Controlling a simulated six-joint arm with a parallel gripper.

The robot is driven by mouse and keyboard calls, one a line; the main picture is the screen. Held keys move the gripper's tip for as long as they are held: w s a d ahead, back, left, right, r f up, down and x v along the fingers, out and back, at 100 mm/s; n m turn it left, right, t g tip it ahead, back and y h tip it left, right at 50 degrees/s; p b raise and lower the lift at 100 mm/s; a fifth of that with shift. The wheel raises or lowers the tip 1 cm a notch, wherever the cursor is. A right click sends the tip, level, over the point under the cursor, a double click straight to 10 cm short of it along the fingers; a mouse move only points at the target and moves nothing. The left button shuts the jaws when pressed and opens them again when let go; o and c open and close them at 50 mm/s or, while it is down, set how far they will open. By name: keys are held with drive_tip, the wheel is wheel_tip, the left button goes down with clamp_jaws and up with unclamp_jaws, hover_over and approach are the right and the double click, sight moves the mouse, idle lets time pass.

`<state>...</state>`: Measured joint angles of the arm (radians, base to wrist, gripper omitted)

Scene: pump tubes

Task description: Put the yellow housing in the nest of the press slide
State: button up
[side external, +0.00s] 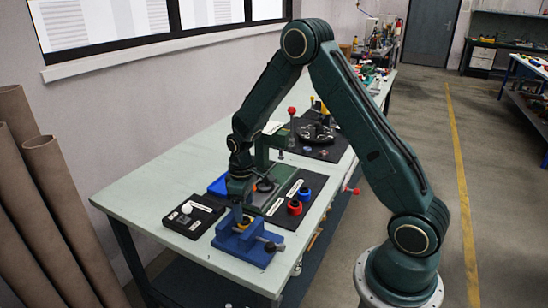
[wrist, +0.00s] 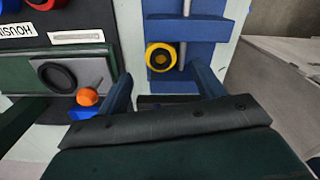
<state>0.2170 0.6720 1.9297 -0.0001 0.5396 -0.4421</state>
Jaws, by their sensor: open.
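The yellow housing (wrist: 161,57) is a round yellow ring with a dark centre. In the wrist view it sits at the blue vise (wrist: 185,30), between its jaws; whether it is clamped I cannot tell. My gripper (wrist: 163,78) is open and empty, its two blue fingers spread just short of the housing in the picture. In the side view my gripper (side external: 238,210) is low over the blue vise (side external: 246,243). The press slide nest (wrist: 58,76) is a dark ring on a grey plate, left of my gripper, and looks empty.
An orange knob (wrist: 87,97) stands beside the nest. Red and blue housings (side external: 297,203) sit on a dark labelled mat right of the press. A black tray (side external: 192,216) with white parts lies left of the vise. The table's front edge is close to the vise.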

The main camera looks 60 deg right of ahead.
sight(245, 220)
drive_tip(key=shift+f, duration=0.15)
drive_tip(key=shift+a+f, duration=0.1)
drive_tip(key=shift+f, duration=2.35)
drive_tip(key=c, duration=1.1)
drive_tip(key=shift+r, duration=0.15)
